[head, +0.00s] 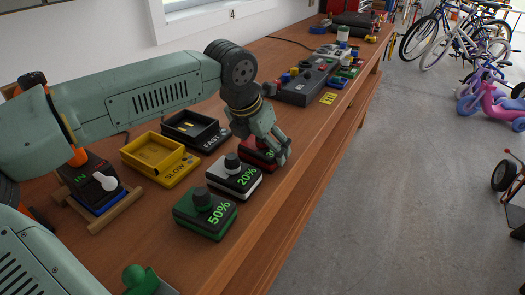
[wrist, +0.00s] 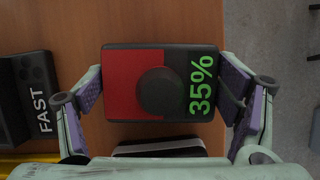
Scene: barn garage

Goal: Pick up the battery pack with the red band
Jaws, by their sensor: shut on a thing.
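The battery pack with the red band (wrist: 125,75) is a dark block with a red panel, a round black knob and a green "35%" in the wrist view. In the head view the red-banded pack (head: 252,156) is partly hidden behind my gripper (head: 280,155). In the wrist view the purple finger pads of my gripper (wrist: 165,95) press on its left and right sides. The jaws are shut on the pack. I cannot tell whether it is clear of the bench.
A white-banded "20%" pack (head: 234,177) and a green-banded "50%" pack (head: 205,213) stand nearer on the wooden bench (head: 270,215). A yellow SLOW tray (head: 160,158) and a black FAST tray (head: 195,130) lie to the left. A grey device (head: 303,85) stands farther back.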

